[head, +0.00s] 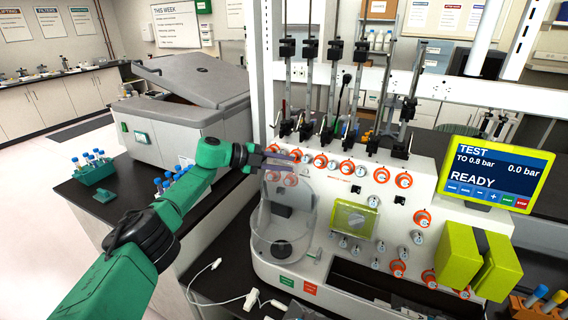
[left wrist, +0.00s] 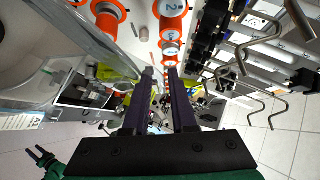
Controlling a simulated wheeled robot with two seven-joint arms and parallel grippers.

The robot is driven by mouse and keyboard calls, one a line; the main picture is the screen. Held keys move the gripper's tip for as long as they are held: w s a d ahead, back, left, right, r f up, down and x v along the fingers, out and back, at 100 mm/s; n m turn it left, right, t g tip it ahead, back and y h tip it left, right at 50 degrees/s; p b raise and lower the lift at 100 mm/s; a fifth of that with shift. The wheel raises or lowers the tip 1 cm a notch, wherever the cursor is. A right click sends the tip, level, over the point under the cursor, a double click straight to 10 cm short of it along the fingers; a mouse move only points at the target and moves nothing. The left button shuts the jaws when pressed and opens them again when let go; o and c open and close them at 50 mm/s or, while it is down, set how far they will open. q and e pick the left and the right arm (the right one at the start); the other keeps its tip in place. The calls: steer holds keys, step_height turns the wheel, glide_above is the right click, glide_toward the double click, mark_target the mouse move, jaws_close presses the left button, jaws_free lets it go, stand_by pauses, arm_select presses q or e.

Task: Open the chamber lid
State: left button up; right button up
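The clear round chamber (head: 283,222) stands at the left front of the white processor, with a see-through wall and a dark part inside. I cannot make out its lid's edge or whether it is shut. Its clear curved wall also shows at the left of the left wrist view (left wrist: 98,38). My left gripper (head: 294,160) is above the chamber's top, near the orange valves. Its two dark fingers (left wrist: 161,76) are apart with nothing between them; I cannot tell whether they touch the chamber. A green part with dark, spread fingers, apparently my right gripper (left wrist: 38,153), shows low in the left wrist view.
Orange-ringed valves (head: 347,167) line the processor's top face beside my left gripper. Rods with black clamps (head: 310,50) rise behind them. A grey bench machine (head: 190,105) stands left, a blue-capped tube rack (head: 95,172) beside it. A screen (head: 497,175) reads READY.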

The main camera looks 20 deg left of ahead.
arm_select(q)
steer(key=shift+s+a, duration=0.2)
steer(key=shift+a, duration=0.05)
steer(key=b+v, duration=0.5)
steer(key=v, duration=0.9)
steer(key=shift+r, duration=0.1)
